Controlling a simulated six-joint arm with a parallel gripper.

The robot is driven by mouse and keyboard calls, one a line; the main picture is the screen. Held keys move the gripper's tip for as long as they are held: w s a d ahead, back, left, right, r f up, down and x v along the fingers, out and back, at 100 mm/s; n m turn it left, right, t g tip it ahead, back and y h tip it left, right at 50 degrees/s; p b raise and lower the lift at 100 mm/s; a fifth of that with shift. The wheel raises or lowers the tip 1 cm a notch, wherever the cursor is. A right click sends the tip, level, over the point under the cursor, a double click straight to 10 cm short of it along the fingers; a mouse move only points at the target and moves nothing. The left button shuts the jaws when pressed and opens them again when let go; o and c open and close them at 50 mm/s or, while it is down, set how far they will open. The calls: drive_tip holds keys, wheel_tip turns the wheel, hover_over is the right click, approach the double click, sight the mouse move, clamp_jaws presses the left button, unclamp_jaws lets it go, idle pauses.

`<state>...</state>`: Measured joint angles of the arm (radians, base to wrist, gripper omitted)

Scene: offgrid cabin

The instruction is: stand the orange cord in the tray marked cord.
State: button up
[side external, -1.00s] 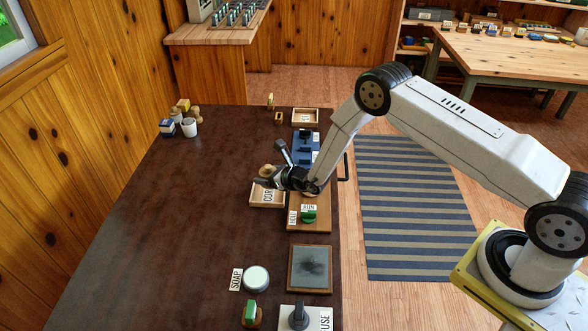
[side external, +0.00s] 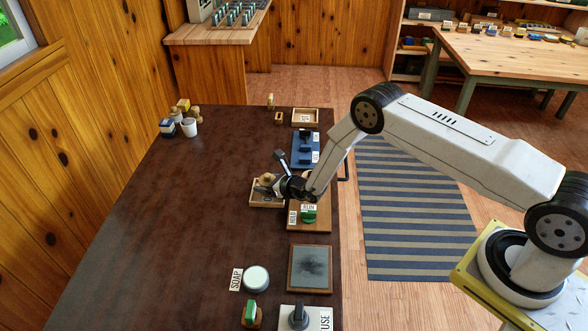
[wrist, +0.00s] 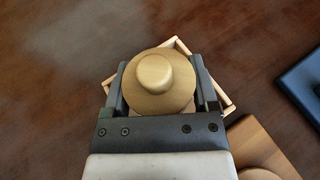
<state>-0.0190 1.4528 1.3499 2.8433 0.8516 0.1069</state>
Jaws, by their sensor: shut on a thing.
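My gripper (side external: 270,186) is shut on a piece with a round tan wooden knob, taken as the orange cord (wrist: 155,82). In the wrist view the knob points up at the camera, between the two fingers. The piece's lower part and any orange on it are hidden. It is over the light wooden cord tray (side external: 265,206), whose rim also shows around it in the wrist view (wrist: 228,101). I cannot tell whether the piece touches the tray floor. The tray's label is covered now.
Right of the tray is a wooden board with a green piece (side external: 309,214). A blue rack (side external: 305,150) stands behind it. A dark pad (side external: 310,268), a soap tin (side external: 256,278) and a fuse plate (side external: 299,314) are nearer.

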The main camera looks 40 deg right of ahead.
drive_tip(key=shift+f, duration=0.5)
drive_tip(key=shift+s+f, duration=0.15)
drive_tip(key=shift+f, duration=0.05)
drive_tip(key=o, duration=1.1)
drive_tip(key=shift+f, duration=0.1)
drive_tip(key=shift+r, duration=0.65)
drive_tip(key=shift+v, duration=1.35)
drive_tip(key=shift+r+v, duration=0.15)
drive_tip(key=shift+v, duration=2.15)
drive_tip(key=shift+r+v, duration=0.1)
drive_tip(key=shift+v, duration=2.15)
drive_tip(key=shift+r, duration=0.1)
